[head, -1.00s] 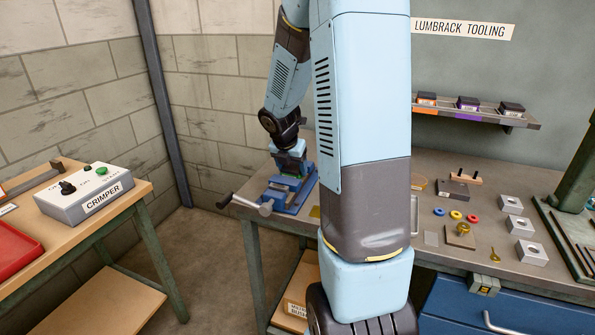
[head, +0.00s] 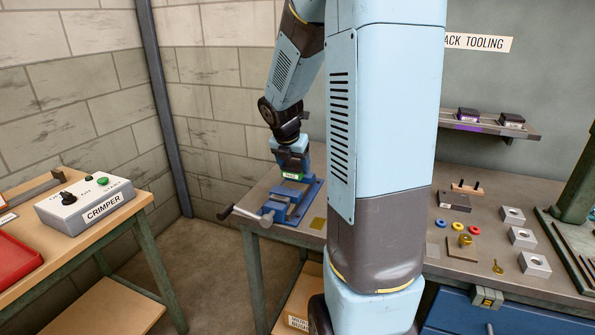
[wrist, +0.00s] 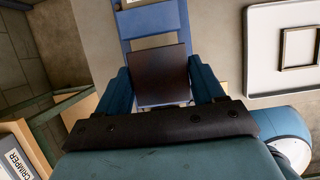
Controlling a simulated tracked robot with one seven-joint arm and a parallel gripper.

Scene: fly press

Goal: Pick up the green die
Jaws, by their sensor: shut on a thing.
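My gripper (head: 292,172) is shut on the green die (head: 291,176), whose green label faces the head camera. In the wrist view the die shows as a dark block (wrist: 160,73) between the two blue fingers of my gripper (wrist: 172,88). The die is at the blue vise (head: 292,203) on the bench's left end, at or just above its jaws. I cannot tell whether it touches them. Blue vise parts also show beyond the die in the wrist view (wrist: 152,20).
The shelf (head: 490,126) holds other dies, one with a purple label (head: 467,115). The bench has washers, metal blocks (head: 534,263) and a press at right. A crimper box (head: 85,200) stands on the left table. A pale tray (wrist: 262,50) is right in the wrist view.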

